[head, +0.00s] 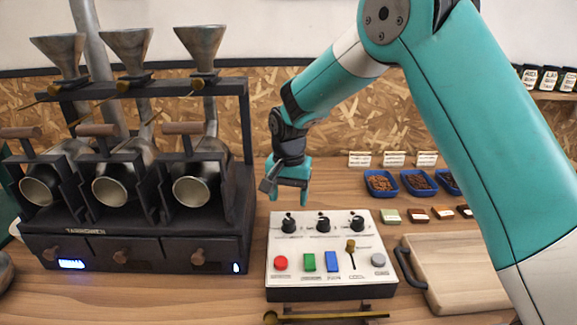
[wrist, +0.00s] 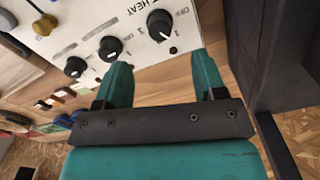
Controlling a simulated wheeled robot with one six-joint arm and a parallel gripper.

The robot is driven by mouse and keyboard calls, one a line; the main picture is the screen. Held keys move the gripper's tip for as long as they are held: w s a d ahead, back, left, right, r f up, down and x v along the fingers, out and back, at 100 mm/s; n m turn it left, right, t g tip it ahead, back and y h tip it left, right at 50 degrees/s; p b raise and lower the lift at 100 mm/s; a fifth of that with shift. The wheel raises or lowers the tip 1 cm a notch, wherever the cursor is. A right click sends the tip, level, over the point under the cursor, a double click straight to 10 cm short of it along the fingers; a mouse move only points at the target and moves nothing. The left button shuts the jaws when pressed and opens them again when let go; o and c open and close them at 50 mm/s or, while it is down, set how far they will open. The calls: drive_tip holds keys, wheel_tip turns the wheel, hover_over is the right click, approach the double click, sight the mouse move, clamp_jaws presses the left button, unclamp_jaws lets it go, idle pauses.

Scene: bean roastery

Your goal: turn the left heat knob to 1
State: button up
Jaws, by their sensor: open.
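The left heat knob (head: 289,226) is a black round knob at the back left of the white control panel (head: 310,243). In the wrist view the left heat knob (wrist: 158,22) shows near the "HEAT" lettering, with small marks around it. It has a white pointer line; I cannot read its setting for sure. My gripper (head: 288,192) points down above the left knob and is apart from it. In the wrist view my gripper (wrist: 161,66) has its two teal fingers spread with nothing between them, and the knob lies beyond the fingertips.
A middle knob (head: 322,224) and a right knob (head: 357,222) stand in the same row. In front are a red button (head: 281,263), coloured switches and a brass lever (head: 350,247). A dark roaster (head: 140,200) stands left; a wooden board (head: 455,270) lies right.

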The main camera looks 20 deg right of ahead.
wheel_tip(320, 180, up, 9)
drive_tip(key=shift+r, duration=0.15)
idle(0.4)
drive_tip(key=s+a+r+n+y, duration=0.2)
drive_tip(key=s+n, duration=0.5)
drive_tip(key=s, duration=0.8)
drive_tip(key=s+a+r+n+y, duration=0.1)
drive_tip(key=s+n, duration=0.5)
drive_tip(key=s, duration=1)
drive_tip(key=shift+a+r+n+y, duration=0.4)
drive_tip(key=shift+a+y, duration=0.2)
drive_tip(key=shift+a, duration=0.25)
